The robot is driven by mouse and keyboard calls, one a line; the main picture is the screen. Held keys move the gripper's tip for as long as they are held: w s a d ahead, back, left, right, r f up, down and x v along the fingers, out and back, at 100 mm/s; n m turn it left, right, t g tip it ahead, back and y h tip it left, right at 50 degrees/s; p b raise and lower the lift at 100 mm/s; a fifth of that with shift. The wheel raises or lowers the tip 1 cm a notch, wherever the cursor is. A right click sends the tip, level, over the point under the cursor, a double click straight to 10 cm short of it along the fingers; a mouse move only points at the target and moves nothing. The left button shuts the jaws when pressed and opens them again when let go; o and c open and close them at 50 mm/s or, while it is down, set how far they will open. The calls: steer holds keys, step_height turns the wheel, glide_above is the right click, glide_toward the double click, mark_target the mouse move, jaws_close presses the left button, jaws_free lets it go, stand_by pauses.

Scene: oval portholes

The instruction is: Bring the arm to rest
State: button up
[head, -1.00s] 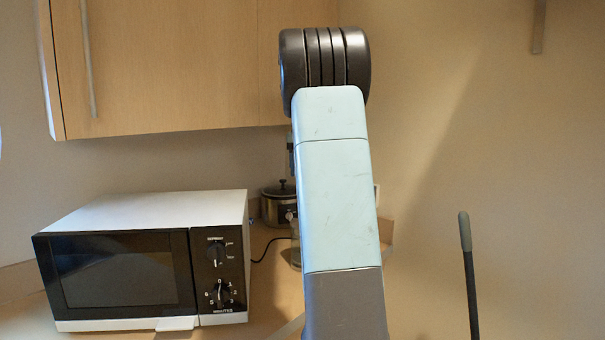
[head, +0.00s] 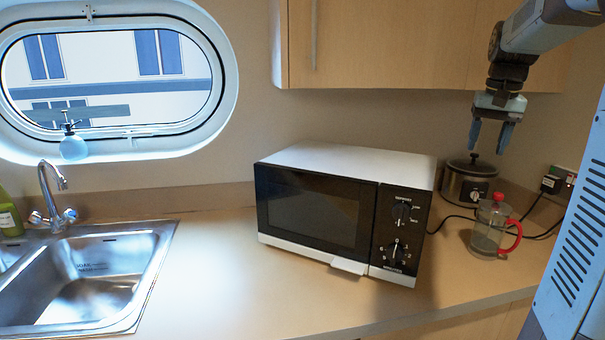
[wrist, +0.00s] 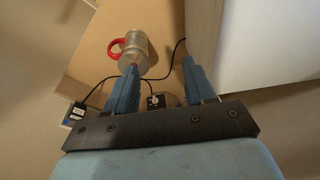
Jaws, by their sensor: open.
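My gripper (head: 490,136) hangs from my arm at the upper right of the head view, fingers pointing down. It is open and empty, above the counter and in front of the slow cooker. In the wrist view my gripper (wrist: 158,78) shows its two blue fingers spread apart with nothing between them touching either one. A French press (head: 492,226) with a red lid and handle stands on the counter below; it also shows beyond the fingers in the wrist view (wrist: 136,46).
A white and black microwave (head: 318,213) stands left of the gripper. A slow cooker (head: 467,184) sits in the back corner, with cables near it. A wall cupboard (head: 400,45) hangs above. A sink (head: 90,285) is at the left. The counter front (head: 235,290) is clear.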

steer(key=s+a+f+n+t, duration=0.2)
steer(key=s+a+f, duration=0.2)
steer(key=s+a, duration=0.5)
steer(key=s+a+f+n+t, duration=0.1)
steer(key=s+a+f+n, duration=0.2)
steer(key=s+a, duration=0.6)
steer(key=s+f, duration=0.2)
steer(key=s, duration=0.2)
steer(key=shift+s+a+f+t, duration=0.15)
steer(key=shift+a+f+t, duration=0.15)
steer(key=shift+t, duration=0.1)
